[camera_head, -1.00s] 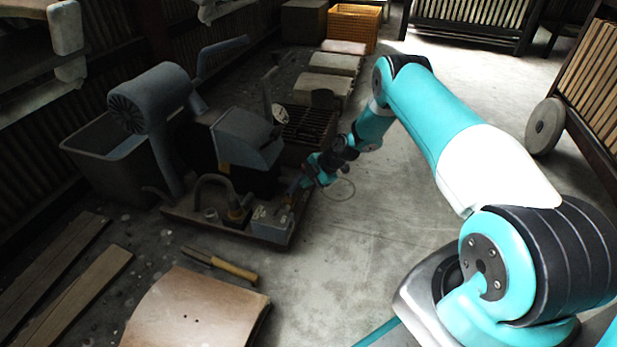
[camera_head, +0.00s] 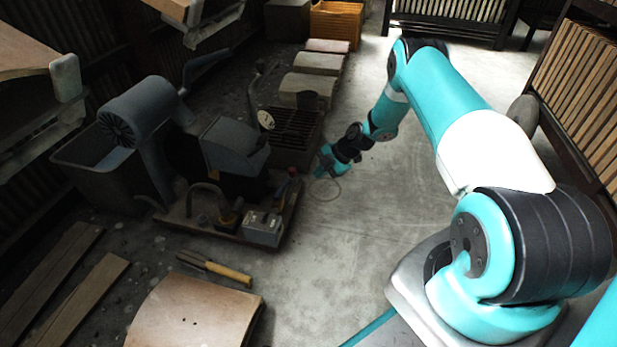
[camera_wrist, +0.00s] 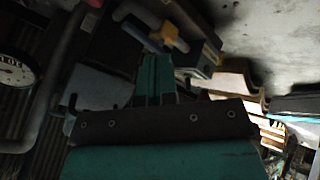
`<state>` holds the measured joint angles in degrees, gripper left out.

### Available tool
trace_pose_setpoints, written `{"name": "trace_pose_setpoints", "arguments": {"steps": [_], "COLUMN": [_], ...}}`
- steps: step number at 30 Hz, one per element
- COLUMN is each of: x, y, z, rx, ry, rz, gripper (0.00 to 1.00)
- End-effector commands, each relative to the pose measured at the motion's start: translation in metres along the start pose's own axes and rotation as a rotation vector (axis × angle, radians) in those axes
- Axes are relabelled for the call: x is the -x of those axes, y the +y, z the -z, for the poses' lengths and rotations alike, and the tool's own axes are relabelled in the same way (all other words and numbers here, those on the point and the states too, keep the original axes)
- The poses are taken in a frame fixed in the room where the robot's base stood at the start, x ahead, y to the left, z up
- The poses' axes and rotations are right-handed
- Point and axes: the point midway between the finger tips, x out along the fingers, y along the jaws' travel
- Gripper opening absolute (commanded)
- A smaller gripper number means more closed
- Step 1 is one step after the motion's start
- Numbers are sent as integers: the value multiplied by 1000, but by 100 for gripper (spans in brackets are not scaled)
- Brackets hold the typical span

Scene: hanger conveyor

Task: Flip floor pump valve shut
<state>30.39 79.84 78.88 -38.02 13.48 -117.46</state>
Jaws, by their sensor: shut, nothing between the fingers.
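My gripper (camera_head: 322,170) is at the end of the outstretched arm, right of the machinery on a low board, over bare floor. In the wrist view, its two green fingers (camera_wrist: 155,76) are together with nothing between them. On the low board (camera_head: 190,226) stand a grey box (camera_head: 263,228), a curved pipe (camera_head: 208,190) with a yellow-brown fitting, and a small upright part with a reddish top (camera_head: 292,172). My gripper is apart from these. A round white gauge (camera_head: 265,119) stands farther back and also shows in the wrist view (camera_wrist: 14,71). I cannot tell which part is the valve or how it is set.
A blower-like grey machine (camera_head: 145,112) and a bin (camera_head: 75,160) stand at left. A wooden-handled tool (camera_head: 228,272) and a curved tan panel (camera_head: 190,318) lie in front. A slatted rack (camera_head: 575,90) is at right. The floor (camera_head: 340,250) between is clear.

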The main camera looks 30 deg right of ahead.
Motion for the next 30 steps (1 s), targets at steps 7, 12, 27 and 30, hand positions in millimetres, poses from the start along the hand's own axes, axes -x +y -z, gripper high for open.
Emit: {"name": "trace_pose_setpoints", "arguments": {"steps": [7,12,27,30], "x": [21,21,28,49], "y": [4,4,14,38], "z": [-2,-2,9,40], "rx": [0,2,-9,-56], "ry": [1,2,3,8], "rz": [2,2,8,32], "gripper": [0,0,0,0]}}
